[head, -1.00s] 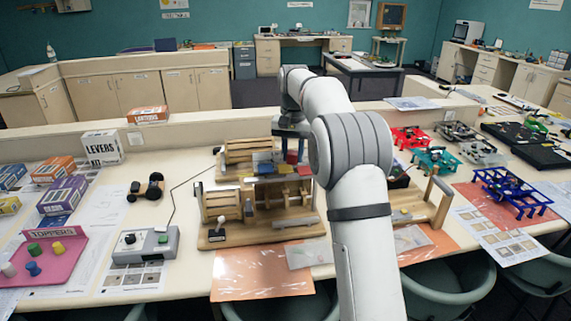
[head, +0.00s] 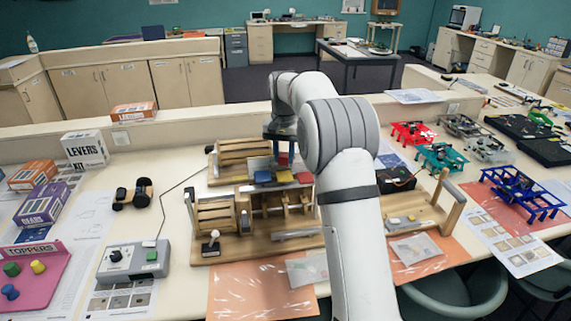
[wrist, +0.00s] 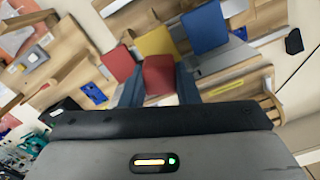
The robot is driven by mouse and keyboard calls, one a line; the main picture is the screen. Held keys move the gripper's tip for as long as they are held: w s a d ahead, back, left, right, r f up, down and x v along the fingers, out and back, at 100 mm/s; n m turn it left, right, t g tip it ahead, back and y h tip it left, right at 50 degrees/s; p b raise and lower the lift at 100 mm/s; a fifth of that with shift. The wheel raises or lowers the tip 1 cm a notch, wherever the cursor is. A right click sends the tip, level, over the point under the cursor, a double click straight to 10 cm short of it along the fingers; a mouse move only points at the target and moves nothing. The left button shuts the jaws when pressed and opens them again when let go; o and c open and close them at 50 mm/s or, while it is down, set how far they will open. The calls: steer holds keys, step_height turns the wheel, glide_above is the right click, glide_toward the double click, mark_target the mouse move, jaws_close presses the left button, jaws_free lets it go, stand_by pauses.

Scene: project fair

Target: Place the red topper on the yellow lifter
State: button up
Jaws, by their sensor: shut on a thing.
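My gripper (wrist: 158,84) is shut on the red topper (wrist: 158,73), which shows between the two fingers in the wrist view. In the head view the red topper (head: 283,158) hangs under my gripper (head: 284,142), just above and behind the yellow lifter (head: 284,177). In the wrist view the yellow lifter (wrist: 156,42) lies just beyond the topper, which hides part of it. The red lifter (wrist: 117,64) is to its left and the blue lifter (wrist: 205,27) to its right. I cannot tell the exact height gap.
The lifters belong to a wooden machine (head: 228,248) on the bench. A grey control box (head: 134,262) stands to its left. A pink toppers tray (head: 52,264) holds several toppers. A wooden frame with a raised handle (head: 452,204) is at the right.

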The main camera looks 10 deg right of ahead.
mark_target(285, 165)
steer(key=shift+s+f+p, duration=0.1)
steer(key=shift+f+p, duration=0.25)
steer(key=shift+f, duration=1.5)
steer(key=shift+f, duration=0.2)
steer(key=o, duration=0.9)
steer(key=shift+o, duration=0.2)
